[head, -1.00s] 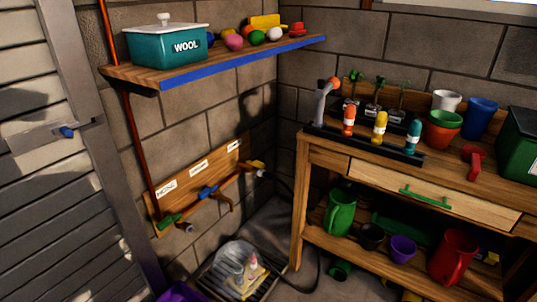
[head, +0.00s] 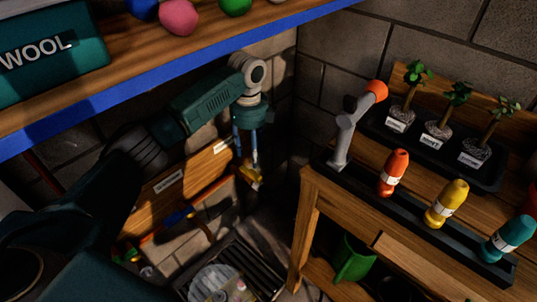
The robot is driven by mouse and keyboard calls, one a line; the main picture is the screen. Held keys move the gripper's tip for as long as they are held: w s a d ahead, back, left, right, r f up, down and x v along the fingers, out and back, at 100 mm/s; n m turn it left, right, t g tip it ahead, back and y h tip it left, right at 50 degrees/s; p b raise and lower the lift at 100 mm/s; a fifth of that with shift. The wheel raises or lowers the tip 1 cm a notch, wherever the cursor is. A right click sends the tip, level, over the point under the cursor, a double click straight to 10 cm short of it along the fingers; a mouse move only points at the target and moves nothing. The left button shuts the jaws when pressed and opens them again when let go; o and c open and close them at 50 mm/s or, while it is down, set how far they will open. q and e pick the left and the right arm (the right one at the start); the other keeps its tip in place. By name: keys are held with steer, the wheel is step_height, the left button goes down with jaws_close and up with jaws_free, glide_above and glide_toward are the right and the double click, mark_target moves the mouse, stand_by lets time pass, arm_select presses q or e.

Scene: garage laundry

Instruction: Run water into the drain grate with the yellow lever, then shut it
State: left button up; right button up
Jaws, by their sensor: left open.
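The yellow lever (head: 249,176) is at the right end of the labelled tap board (head: 179,182) on the back wall. My left gripper (head: 247,166) points down right at it, fingers open, one on each side as far as I can see; whether they touch it is unclear. The blue lever (head: 178,217) and the green lever (head: 124,252) sit further left on the same pipe. The drain grate (head: 258,266) is on the floor below, partly covered by a clear container (head: 213,284) with things in it. No running water shows. My right gripper is not in view.
A shelf with a blue edge (head: 200,82) crosses above my left arm, close to it. The wooden workbench (head: 312,195) stands to the right, with bottles, a grey lamp-like stand (head: 342,142) and potted seedlings (head: 437,129). A green jug (head: 353,259) is beneath.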

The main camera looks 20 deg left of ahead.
mark_target(253, 175)
arm_select(q)
step_height(253, 175, down, 9)
steer(key=shift+w+a+r+b, duration=0.1)
steer(key=shift+b, duration=0.9)
steer(key=shift+f, duration=0.6)
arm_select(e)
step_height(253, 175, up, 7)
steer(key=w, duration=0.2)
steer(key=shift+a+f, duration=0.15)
arm_select(q)
jaws_close()
